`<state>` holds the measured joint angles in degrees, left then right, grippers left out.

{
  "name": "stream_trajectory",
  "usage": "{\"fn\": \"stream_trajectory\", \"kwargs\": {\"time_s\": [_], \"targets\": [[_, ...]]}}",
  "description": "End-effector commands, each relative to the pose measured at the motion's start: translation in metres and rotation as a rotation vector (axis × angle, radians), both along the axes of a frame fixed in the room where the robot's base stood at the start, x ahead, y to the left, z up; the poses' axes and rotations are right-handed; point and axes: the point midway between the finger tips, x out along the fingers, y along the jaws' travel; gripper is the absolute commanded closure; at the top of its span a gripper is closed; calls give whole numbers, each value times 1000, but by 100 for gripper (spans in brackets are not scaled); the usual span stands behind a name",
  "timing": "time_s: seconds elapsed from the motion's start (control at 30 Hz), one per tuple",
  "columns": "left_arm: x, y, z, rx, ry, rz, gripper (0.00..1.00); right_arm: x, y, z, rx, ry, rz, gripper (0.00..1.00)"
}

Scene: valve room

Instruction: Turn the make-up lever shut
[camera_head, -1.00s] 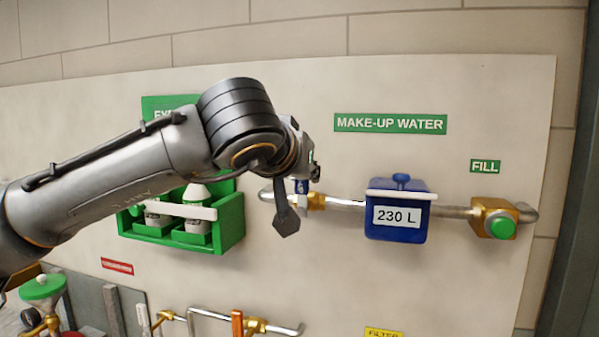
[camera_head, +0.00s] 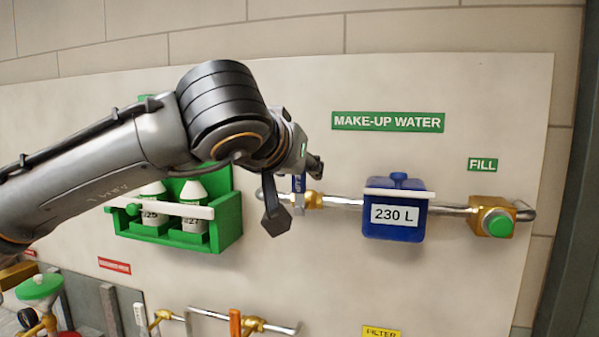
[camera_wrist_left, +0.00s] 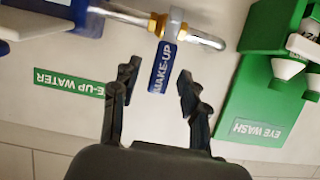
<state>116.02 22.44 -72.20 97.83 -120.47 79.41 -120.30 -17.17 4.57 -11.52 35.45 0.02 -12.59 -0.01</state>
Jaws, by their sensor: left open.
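The make-up lever (camera_head: 298,184) is a blue handle on the brass-fitted pipe at the left end of the make-up water line. In the left wrist view, the lever (camera_wrist_left: 164,64) carries "MAKE-UP" lettering and stands across the pipe. In the head view it points up from the pipe, its upper part hidden by my gripper. My left gripper (camera_wrist_left: 158,84) is open, with one black fingertip on each side of the lever's free end. A gap shows on each side in the wrist view. The left gripper (camera_head: 310,165) also shows in the head view. The right gripper is not in view.
A blue 230 L meter box (camera_head: 396,211) sits on the pipe to the right, then a brass valve with a green FILL button (camera_head: 498,223). A green eye-wash holder (camera_head: 229,217) with bottles is at left. More piping (camera_head: 215,317) runs below.

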Motion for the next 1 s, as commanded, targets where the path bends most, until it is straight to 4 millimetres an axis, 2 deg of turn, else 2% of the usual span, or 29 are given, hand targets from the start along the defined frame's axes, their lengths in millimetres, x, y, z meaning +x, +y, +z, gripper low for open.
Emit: {"fn": "stream_trajectory", "kwargs": {"time_s": [0.2, 0.4, 0.6, 0.87, 0.93, 1.0], "targets": [[-43, 14, 20, 1, -4, 0, 56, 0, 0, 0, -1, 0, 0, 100], [-71, 22, 31, 2, -2, 0, 56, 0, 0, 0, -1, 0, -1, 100], [-82, 26, 35, 1, 1, 0, 56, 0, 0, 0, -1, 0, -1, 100], [-83, 26, 35, 1, 2, 0, 56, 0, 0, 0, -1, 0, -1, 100], [-83, 22, 31, -8, 13, -12, 56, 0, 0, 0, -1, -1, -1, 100], [-84, 11, 19, -40, 54, -53, 56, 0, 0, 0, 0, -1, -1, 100]]}}
